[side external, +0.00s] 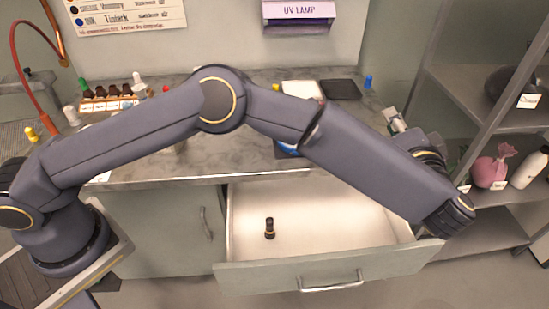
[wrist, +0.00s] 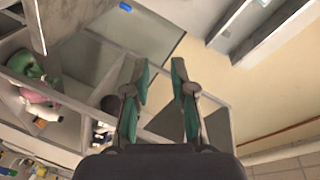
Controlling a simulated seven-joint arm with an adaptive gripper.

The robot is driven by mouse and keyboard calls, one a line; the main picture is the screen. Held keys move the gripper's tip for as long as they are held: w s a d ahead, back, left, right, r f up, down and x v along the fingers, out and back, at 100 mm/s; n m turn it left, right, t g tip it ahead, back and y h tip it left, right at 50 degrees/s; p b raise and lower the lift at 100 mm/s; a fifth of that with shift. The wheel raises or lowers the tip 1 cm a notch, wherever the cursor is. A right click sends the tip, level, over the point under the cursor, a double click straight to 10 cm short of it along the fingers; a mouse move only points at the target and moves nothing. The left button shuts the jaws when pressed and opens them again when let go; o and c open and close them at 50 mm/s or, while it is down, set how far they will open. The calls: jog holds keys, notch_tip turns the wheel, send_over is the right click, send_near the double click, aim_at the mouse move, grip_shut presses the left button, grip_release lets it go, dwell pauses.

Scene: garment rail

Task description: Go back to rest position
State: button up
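My gripper (wrist: 158,75) shows in the wrist view with two green-padded fingers apart and nothing between them. In the side view my gripper (side external: 395,120) is at the right, past the counter's right end and near the shelf unit. It is partly hidden behind my wrist there. My arm stretches across the counter from the left and bends down at the right.
An open drawer (side external: 330,205) below the counter (side external: 150,170) holds a small dark bottle (side external: 269,228). A metal shelf unit (side external: 475,75) stands close on the right with a pink bag (side external: 490,172) and a white bottle (side external: 530,168). Several small bottles stand at the counter's back left.

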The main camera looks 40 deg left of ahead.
jog(key=w+a+r+n+g+y, duration=0.1)
jog(key=a+r+n, duration=0.1)
jog(key=a+r, duration=0.9)
jog(key=s+a+r+n+g, duration=0.1)
jog(key=s+a+r+g, duration=0.15)
jog(key=a+r, duration=0.4)
jog(key=s+a+r+n+g, duration=0.1)
jog(key=s+a+r, duration=0.25)
jog(key=a, duration=0.55)
jog(key=s+a+n+g+h, duration=0.1)
jog(key=s+a+n+g, duration=0.15)
jog(key=s+a, duration=1)
jog(key=s+a+f+g+h, duration=0.1)
jog(key=s+a+f+h, duration=0.15)
jog(key=s+f, duration=0.45)
jog(key=s+d+f+m+h, duration=0.1)
jog(key=s+d+f+h, duration=0.5)
jog(key=d+f+h, duration=0.1)
jog(key=shift+d+f+m, duration=0.35)
jog(key=shift+d+f, duration=0.2)
jog(key=shift+f, duration=0.05)
